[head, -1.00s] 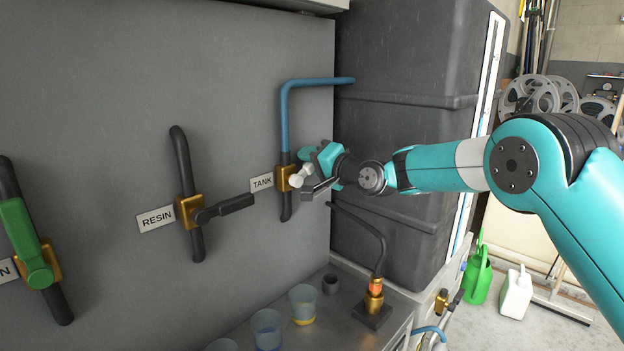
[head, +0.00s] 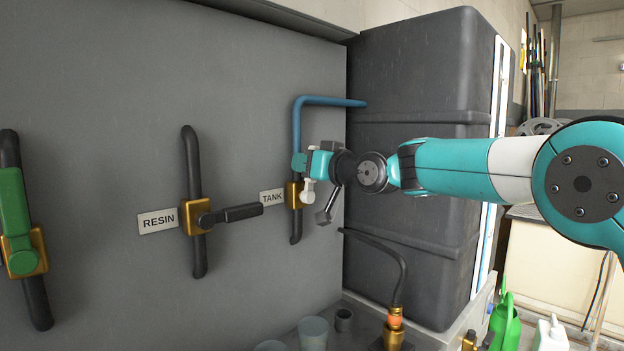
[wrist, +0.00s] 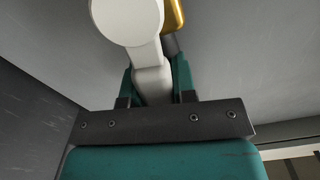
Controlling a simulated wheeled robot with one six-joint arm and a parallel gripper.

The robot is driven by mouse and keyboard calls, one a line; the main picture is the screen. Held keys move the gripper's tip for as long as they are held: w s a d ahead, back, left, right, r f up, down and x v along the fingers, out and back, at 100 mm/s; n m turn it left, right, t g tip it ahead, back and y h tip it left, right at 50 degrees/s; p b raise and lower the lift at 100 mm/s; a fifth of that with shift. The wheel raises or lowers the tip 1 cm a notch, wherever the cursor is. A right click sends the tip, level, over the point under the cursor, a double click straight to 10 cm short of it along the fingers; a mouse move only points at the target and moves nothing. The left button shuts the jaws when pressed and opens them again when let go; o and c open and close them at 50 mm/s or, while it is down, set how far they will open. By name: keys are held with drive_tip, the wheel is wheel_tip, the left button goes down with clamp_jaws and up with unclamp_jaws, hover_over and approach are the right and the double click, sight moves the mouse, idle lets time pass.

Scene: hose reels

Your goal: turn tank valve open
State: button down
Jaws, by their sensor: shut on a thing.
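The tank valve has a brass body (head: 292,196) on a pipe that is blue above and black below, beside the TANK label (head: 272,197). Its white lever (head: 308,191) points nearly straight up from its round hub, close to in line with the pipe. My gripper (head: 308,166) reaches in from the right and is shut on the lever's upper part. In the wrist view the lever (wrist: 152,78) runs between the two teal fingers (wrist: 154,87), with the hub and a bit of brass beyond. The lever's gripped end is partly hidden.
The resin valve (head: 196,216) at left has a black lever lying sideways toward the tank valve. A green-levered valve (head: 22,240) is at the far left. A large dark tank (head: 420,75) stands close behind my arm. Cups (head: 313,332) and a black hose fitting are below.

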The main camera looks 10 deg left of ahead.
drive_tip(key=shift+s+a+n+b, duration=0.45)
drive_tip(key=shift+n+b, duration=0.3)
drive_tip(key=shift+n, duration=0.25)
drive_tip(key=shift+s, duration=0.1)
drive_tip(key=c, duration=0.9)
unclamp_jaws()
drive_tip(key=b+v, duration=0.4)
drive_tip(key=v, duration=1.3)
drive_tip(key=shift+s+d, duration=0.2)
